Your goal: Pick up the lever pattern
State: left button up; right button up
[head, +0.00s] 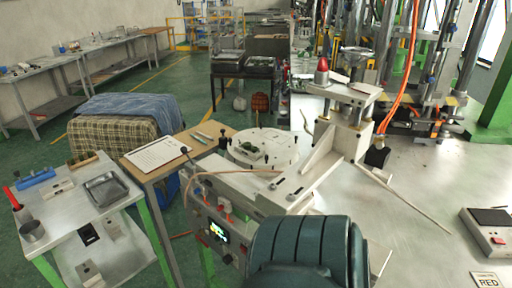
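A small dark green piece (252,152) lies in a grey fixture on the round pale plate (284,146) of the bench machine. It may be the lever pattern, but it is too small for me to make out its shape. The machine's front panel (214,233) has a lit display and red buttons. Neither of my grippers is in view, so nothing shows held.
A light side table (65,215) at left holds a metal tray (105,189), a blue block (35,178) and a cup (31,229). A paper sheet (157,152) lies on a wooden table behind. A teal padded chair back (308,248) blocks the front. A large press stands at right.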

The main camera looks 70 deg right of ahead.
aim_at(247, 146)
jog(key=z, duration=0.4)
jog(key=i+z, duration=0.1)
jog(key=z, duration=0.7)
jog(key=i+z, duration=0.1)
jog(key=z, duration=0.75)
jog(key=i, duration=0.05)
